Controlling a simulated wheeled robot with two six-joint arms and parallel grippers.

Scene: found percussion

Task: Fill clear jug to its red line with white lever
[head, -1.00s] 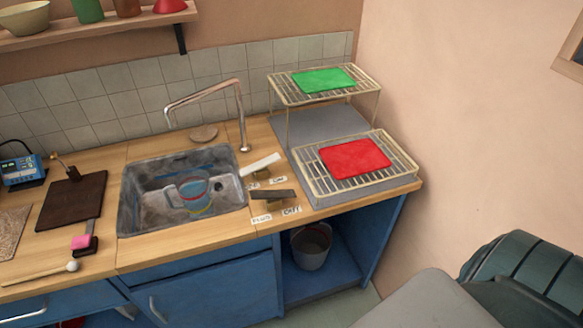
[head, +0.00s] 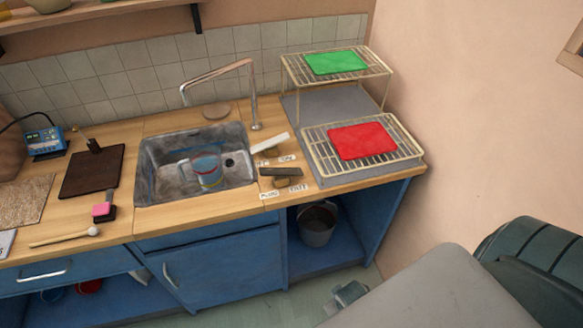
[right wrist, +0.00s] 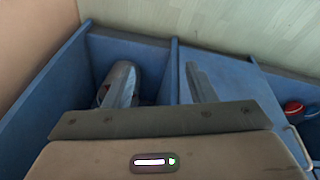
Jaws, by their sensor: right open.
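The clear jug (head: 207,171) stands upright in the grey sink (head: 148,190), with coloured bands on its side, one red near the top. Its water level is too small to tell. The white lever (head: 270,142) sticks out tilted on the counter right of the sink, behind a dark lever (head: 283,171). My right gripper (right wrist: 160,85) is open in the right wrist view, its fingers apart before the blue cabinet, well away from jug and lever. My left gripper is not in view.
A bent metal tap (head: 255,100) rises behind the sink; no stream is clear. Wire racks hold a green mat (head: 335,63) and a red mat (head: 362,141) at right. A bucket (head: 317,228) stands in the open cupboard. A dark board (head: 91,173) lies left.

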